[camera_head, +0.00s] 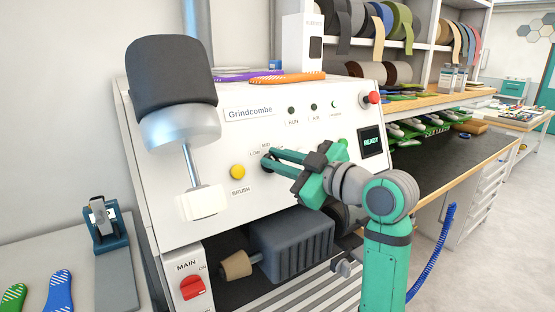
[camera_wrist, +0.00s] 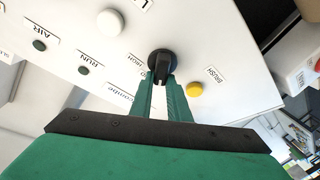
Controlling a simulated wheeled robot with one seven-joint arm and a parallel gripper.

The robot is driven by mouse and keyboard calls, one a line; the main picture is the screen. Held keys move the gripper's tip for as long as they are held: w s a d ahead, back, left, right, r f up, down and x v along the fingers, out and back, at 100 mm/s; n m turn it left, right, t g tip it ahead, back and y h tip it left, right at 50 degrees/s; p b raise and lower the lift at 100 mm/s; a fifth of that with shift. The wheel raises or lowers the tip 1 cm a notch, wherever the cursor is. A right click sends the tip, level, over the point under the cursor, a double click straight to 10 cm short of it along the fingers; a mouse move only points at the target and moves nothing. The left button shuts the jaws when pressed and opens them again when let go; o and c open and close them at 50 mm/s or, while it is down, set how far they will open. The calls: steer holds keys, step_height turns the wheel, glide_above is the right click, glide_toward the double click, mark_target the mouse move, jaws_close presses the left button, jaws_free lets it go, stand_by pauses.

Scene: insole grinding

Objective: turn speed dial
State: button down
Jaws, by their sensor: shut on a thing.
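The speed dial (camera_wrist: 161,64) is a black knob on the white panel of the Grindcombe machine (camera_head: 222,135). LOW and MID labels show beside it in the head view, and HIGH shows beside it in the wrist view. My gripper (camera_head: 268,160) reaches the dial from the right in the head view, its green fingers largely covering the knob (camera_head: 265,163). In the wrist view my gripper (camera_wrist: 164,82) has its two fingertips closed on the dial's grip. The exact dial setting cannot be read.
A yellow BRUSH button (camera_head: 237,171) sits lower left of the dial. A red knob (camera_head: 372,97) sits at the panel's upper right, above a READY screen (camera_head: 371,142). A red MAIN switch (camera_head: 192,287) is below. A dark cylindrical part (camera_head: 170,75) stands before the panel's left.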

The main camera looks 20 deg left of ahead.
steer(key=shift+s+n+g, duration=0.1)
steer(key=shift+n+g, duration=0.4)
steer(key=shift+n, duration=0.7)
steer(key=shift+f, duration=0.1)
steer(key=c, duration=1.7)
jaws_free()
steer(key=shift+d, duration=0.1)
steer(key=v, duration=1)
steer(key=shift+d, duration=0.35)
steer(key=shift+s, duration=0.15)
